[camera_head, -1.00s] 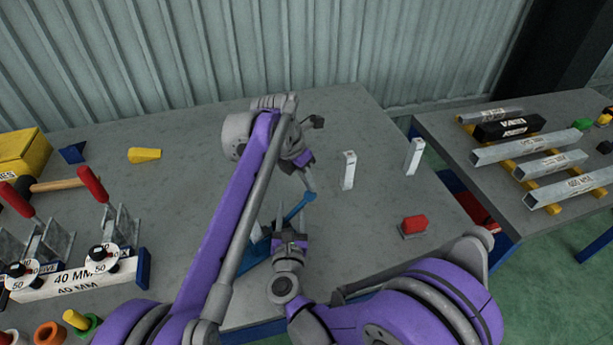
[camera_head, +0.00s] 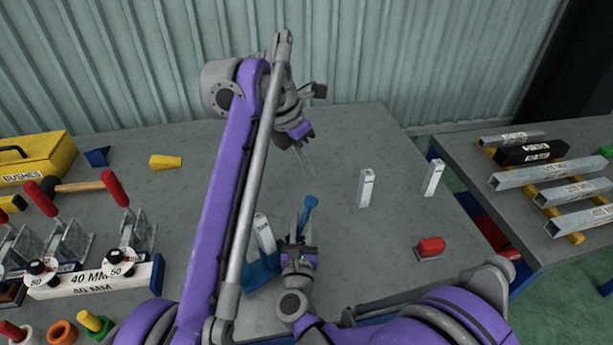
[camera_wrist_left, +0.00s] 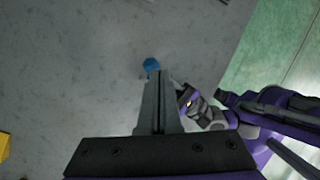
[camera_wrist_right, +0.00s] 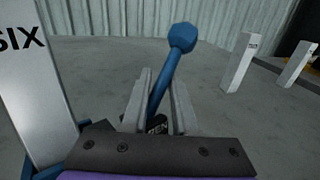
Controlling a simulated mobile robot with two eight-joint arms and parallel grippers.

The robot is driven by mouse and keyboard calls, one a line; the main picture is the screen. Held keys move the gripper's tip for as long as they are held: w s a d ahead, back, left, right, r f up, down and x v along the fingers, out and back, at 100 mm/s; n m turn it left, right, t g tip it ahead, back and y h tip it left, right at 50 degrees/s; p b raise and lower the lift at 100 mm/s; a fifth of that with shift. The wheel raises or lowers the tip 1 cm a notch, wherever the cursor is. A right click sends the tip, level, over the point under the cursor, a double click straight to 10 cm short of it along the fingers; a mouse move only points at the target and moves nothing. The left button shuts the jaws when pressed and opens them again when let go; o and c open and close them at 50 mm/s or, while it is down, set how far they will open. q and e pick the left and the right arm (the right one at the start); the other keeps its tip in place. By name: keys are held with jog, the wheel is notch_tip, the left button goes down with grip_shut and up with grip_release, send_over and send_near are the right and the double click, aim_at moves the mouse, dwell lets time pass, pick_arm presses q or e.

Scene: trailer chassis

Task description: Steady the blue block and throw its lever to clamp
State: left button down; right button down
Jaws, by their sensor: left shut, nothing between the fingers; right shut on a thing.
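The blue block (camera_head: 262,274) sits on the grey table, partly hidden behind my right gripper. A white post marked SIX (camera_wrist_right: 38,75) stands upright at it; the post also shows in the head view (camera_head: 264,234). The block's blue lever (camera_wrist_right: 166,75) has a faceted knob and leans up and to the right; it also shows in the head view (camera_head: 309,204). My right gripper (camera_wrist_right: 161,92) is shut on the lever's shaft, below the knob. My left gripper (camera_head: 309,168) is shut and empty, beyond the lever and apart from it. In the left wrist view its closed fingers (camera_wrist_left: 156,85) point towards the knob (camera_wrist_left: 151,65).
Two white posts (camera_head: 366,188) (camera_head: 433,178) and a red block (camera_head: 430,247) stand at right. A clamp fixture marked 40 MM (camera_head: 95,280), a mallet (camera_head: 75,186) and a yellow box (camera_head: 35,160) are at left. A second table (camera_head: 500,195) holds metal tubes. The middle is mostly clear.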

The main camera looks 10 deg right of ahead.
pick_arm(q)
jog(key=s+a+r+m+t, duration=0.1)
jog(key=s+a+r+t, duration=0.15)
jog(key=a, duration=0.55)
send_near(306, 202)
jog(key=shift+g+h, duration=0.25)
jog(key=shift+h, duration=0.15)
jog(key=x, duration=0.3)
jog(key=a+x, duration=0.1)
jog(key=x, duration=0.1)
jog(key=shift+w+d+f, duration=0.1)
jog(key=shift+w+f, duration=0.1)
jog(key=shift+f, duration=0.15)
jog(key=shift+w+d+f, duration=0.1)
jog(key=shift+d+f, duration=0.2)
jog(key=shift+f, duration=0.05)
